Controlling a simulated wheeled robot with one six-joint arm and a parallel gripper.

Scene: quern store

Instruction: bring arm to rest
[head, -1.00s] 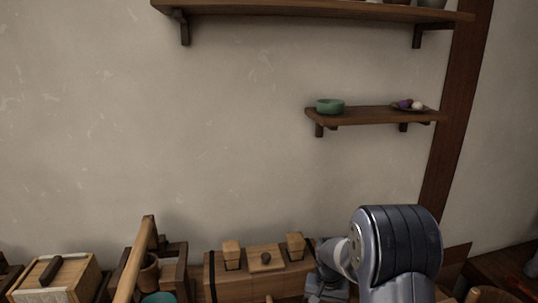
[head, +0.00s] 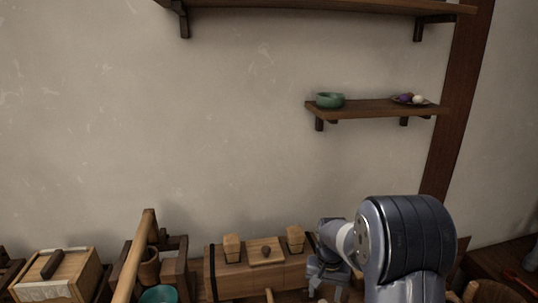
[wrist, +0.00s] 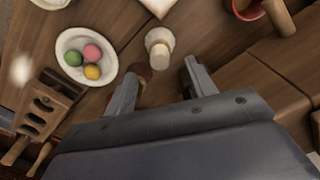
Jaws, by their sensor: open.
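My gripper (wrist: 158,88) is open in the wrist view, its two fingers apart with wooden surface showing between them. A small pale round-topped peg-like piece (wrist: 159,45) stands just beyond the fingertips, not between them. In the head view my arm is at the lower right, in front of the bench; the fingertips are hard to make out there.
A white dish (wrist: 72,54) holds pink, green and yellow balls. A wooden box (head: 58,274) and a wooden chest (head: 232,281) line the wall. A small shelf (head: 372,110) bears a green bowl (head: 330,100). The wall between is clear.

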